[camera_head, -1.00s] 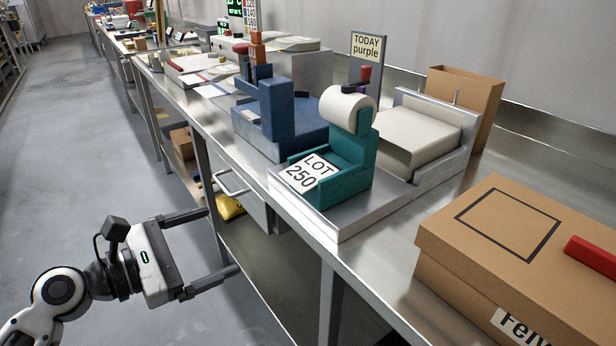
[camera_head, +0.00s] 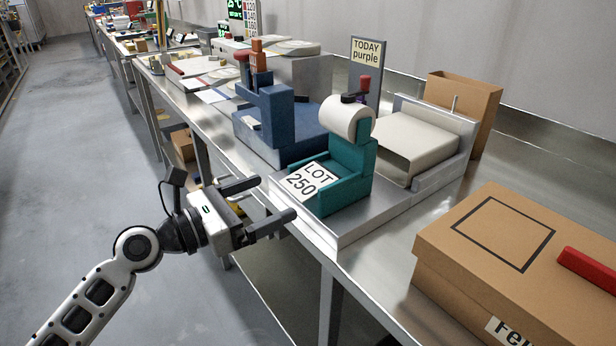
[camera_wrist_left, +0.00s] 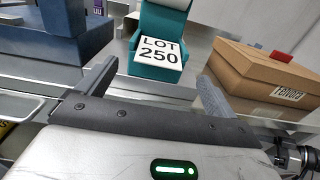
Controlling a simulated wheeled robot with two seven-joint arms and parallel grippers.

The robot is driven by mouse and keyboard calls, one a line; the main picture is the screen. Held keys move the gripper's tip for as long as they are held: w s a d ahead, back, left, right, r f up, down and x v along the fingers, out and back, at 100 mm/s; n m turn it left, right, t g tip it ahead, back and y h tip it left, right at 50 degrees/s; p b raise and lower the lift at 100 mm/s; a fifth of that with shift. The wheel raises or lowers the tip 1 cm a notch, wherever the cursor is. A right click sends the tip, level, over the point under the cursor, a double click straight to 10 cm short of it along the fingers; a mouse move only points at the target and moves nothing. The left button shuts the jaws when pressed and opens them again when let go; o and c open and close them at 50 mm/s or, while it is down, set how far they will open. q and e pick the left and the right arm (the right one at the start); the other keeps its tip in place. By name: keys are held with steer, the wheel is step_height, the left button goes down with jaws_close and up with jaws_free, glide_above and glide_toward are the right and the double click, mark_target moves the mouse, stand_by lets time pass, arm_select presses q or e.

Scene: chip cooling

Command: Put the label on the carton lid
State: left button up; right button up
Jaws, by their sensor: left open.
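The white label (camera_head: 312,181) reads "LOT 250" and sits at the front of the teal label dispenser (camera_head: 351,181). The label also shows in the left wrist view (camera_wrist_left: 160,52), ahead of the fingers. The brown carton (camera_head: 470,275) stands at the right with its lid (camera_head: 545,222) on; a black square outline (camera_head: 503,233) marks the lid top. My left gripper (camera_head: 277,198) is open and empty, just left of the label at the table's front edge. In the left wrist view its fingers (camera_wrist_left: 152,85) stand wide apart with the label beyond them. My right gripper is not in view.
A red bar (camera_head: 588,268) lies on the carton lid. A blue device (camera_head: 282,120) stands left of the dispenser, and a "TODAY purple" sign (camera_head: 366,52) stands behind. A metal tray (camera_head: 372,222) bears the dispenser. Bare table lies between the tray and the carton.

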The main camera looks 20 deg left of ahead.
mark_target(285, 186)
arm_select(q)
steer(key=shift+f+p+x, duration=0.1)
steer(key=shift+p+x, duration=0.05)
steer(key=shift+x, duration=1.05)
steer(key=shift+f+p+x, duration=0.15)
steer(key=shift+x, duration=1)
steer(key=c, duration=1)
steer(key=shift+c, duration=0.2)
steer(key=shift+r, duration=0.1)
steer(key=shift+r+p, duration=0.45)
steer(key=shift+r, duration=0.2)
steer(key=s+a+r, duration=0.3)
steer(key=a+r, duration=0.2)
steer(key=a, duration=0.1)
steer(key=s+a+r, duration=0.2)
steer(key=a+r, duration=0.4)
steer(key=a, duration=0.1)
steer(key=shift+s+r+p, duration=0.25)
steer(key=shift+s+p, duration=0.05)
steer(key=shift+s, duration=0.05)
